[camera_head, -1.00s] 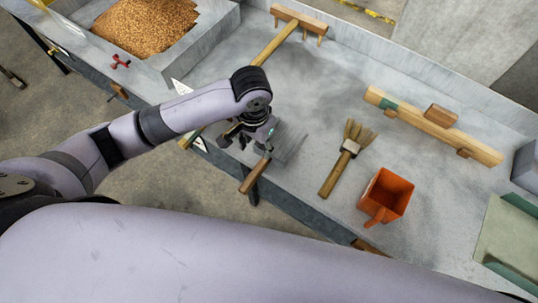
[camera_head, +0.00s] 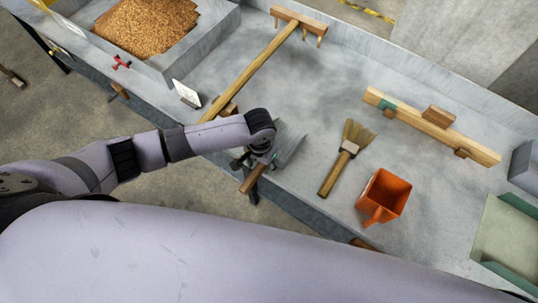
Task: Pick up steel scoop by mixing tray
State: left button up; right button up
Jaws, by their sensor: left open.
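The steel scoop (camera_head: 290,146) lies near the front edge of the grey work surface, left of the brush. Its grey metal end shows to the right of my left gripper, and its wooden handle (camera_head: 248,183) points down-left towards the edge. My left gripper (camera_head: 250,165) is open and right over the scoop's handle. The wrist hides the middle of the scoop, and I cannot tell whether the fingers touch it. My right gripper is not in view.
A wooden rake (camera_head: 255,68), a brush (camera_head: 346,155), an orange scoop-like cup (camera_head: 385,194) and a wooden beam (camera_head: 430,125) lie around. A walled grey tray (camera_head: 213,38) of grain is at upper left. The surface behind the brush is clear.

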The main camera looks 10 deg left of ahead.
pick_arm(q)
jog(key=shift+c, duration=0.4)
grip_shut()
dwell(0.7)
